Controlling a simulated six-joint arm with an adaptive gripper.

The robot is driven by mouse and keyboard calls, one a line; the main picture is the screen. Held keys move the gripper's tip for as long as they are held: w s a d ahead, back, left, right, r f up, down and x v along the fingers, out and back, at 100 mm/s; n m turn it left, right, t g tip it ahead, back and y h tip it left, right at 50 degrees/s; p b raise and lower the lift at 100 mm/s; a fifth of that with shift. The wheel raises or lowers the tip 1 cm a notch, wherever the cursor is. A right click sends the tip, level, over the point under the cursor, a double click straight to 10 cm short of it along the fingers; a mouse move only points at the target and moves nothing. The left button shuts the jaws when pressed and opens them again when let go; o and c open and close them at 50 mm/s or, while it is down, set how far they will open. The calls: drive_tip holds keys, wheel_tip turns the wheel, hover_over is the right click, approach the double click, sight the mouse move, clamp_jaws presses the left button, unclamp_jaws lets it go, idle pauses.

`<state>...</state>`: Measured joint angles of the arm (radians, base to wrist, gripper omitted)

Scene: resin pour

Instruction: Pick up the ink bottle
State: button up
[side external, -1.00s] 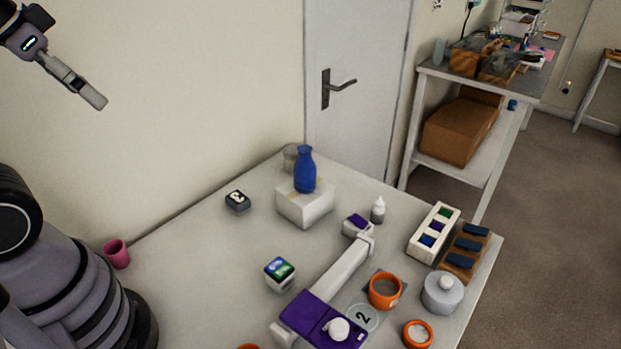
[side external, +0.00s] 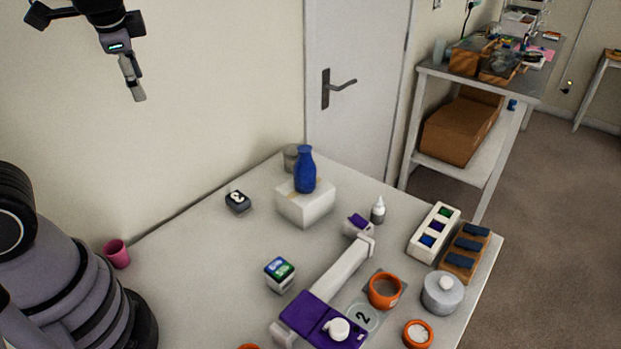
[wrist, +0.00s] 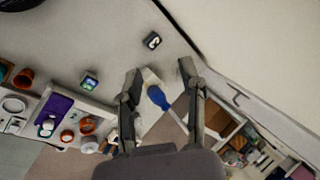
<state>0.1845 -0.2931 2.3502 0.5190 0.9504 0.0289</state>
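A small grey dropper bottle (side external: 378,211) with a white tip stands upright on the table, right of the white box; it looks like the ink bottle. A blue bottle-shaped vase (side external: 305,170) stands on the white box (side external: 305,207); the vase also shows in the wrist view (wrist: 157,97). My gripper (side external: 138,95) is high at the upper left of the side view, well above and away from both. In the wrist view my gripper (wrist: 160,69) has its fingers spread with nothing held.
A white-and-purple press-like device (side external: 322,318) lies across the front of the table. Orange cups (side external: 385,291), a lidded grey pot (side external: 442,293) and a white color rack (side external: 433,233) crowd the right. A pink cup (side external: 117,254) stands left. The left-middle table is mostly clear.

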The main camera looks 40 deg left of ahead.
drive_tip(key=w+d+f+m+t+y, duration=0.25)
drive_tip(key=w+d+f+m, duration=0.2)
drive_tip(key=w+m, duration=0.4)
drive_tip(key=w+d+f+m+t+y, duration=0.25)
drive_tip(key=w+d+f+m, duration=0.2)
drive_tip(key=w, duration=0.65)
drive_tip(key=w+d+f+m+t+h, duration=0.1)
drive_tip(key=d+f+m+h, duration=0.1)
drive_tip(key=d+f+m, duration=0.3)
drive_tip(key=w+d+f+m+t+h, duration=0.1)
drive_tip(key=d+f+m+t+h, duration=0.1)
drive_tip(key=d+f+m, duration=0.3)
drive_tip(key=w+d+f+m+t+h, duration=0.2)
drive_tip(key=d+f+m, duration=0.2)
drive_tip(key=d+f, duration=0.4)
wheel_tip(320, 180, down, 2)
drive_tip(key=shift+d+f+m, duration=0.1)
drive_tip(key=shift+m, duration=0.3)
approach(380, 200)
drive_tip(key=x, duration=0.4)
drive_tip(key=shift+w+f, duration=0.2)
drive_tip(key=shift+f, duration=0.05)
drive_tip(key=shift+r+x, duration=0.2)
drive_tip(key=shift+x, duration=2.7)
clamp_jaws()
